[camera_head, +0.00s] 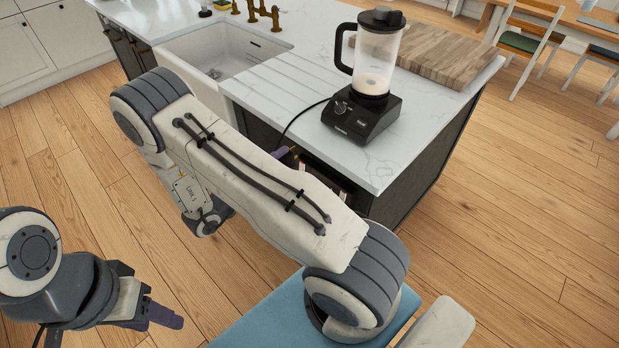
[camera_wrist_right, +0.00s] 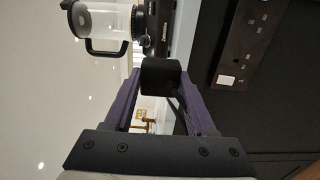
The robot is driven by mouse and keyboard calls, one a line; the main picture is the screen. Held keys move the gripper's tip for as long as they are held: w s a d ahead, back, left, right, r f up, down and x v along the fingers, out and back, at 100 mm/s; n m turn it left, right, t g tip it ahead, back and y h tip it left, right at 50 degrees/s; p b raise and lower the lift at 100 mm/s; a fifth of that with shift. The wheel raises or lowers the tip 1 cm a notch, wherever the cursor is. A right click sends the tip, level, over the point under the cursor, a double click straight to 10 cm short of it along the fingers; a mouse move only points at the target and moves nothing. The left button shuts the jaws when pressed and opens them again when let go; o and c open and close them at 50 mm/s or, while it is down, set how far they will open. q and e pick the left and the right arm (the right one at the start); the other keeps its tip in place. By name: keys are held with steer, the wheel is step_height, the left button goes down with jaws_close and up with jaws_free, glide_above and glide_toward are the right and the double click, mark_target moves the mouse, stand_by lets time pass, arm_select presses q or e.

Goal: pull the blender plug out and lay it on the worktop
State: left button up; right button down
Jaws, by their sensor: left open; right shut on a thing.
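The blender (camera_head: 367,112) stands upright on the white marble worktop (camera_head: 415,105), its black cord running over the worktop's edge. My right gripper (camera_head: 284,152) is beside the counter's dark side, mostly hidden by my arm in the head view. In the right wrist view its purple fingers are shut on the black plug (camera_wrist_right: 160,76). The plug is clear of the socket plate (camera_wrist_right: 240,45), which is on the dark panel at the right. The blender also shows at the top of the wrist view (camera_wrist_right: 108,28). My left gripper (camera_head: 160,314) is open and empty, low at the left over the floor.
A wooden board (camera_head: 425,55) lies behind the blender. A white sink (camera_head: 222,52) and brass taps (camera_head: 262,14) are at the back left. The worktop in front and to the right of the blender is clear. A blue surface (camera_head: 270,318) is at the bottom.

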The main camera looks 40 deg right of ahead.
step_height(320, 180, up, 4)
steer(key=p, duration=0.3)
steer(key=shift+f, duration=0.15)
steer(key=s+d+p, duration=0.1)
steer(key=s+p, duration=0.2)
steer(key=s, duration=1.2)
steer(key=shift+s+d, duration=0.15)
steer(key=shift+s, duration=0.2)
stand_by(0.6)
steer(key=m+b, duration=0.1)
steer(key=m, duration=1.7)
steer(key=shift+b, duration=0.4)
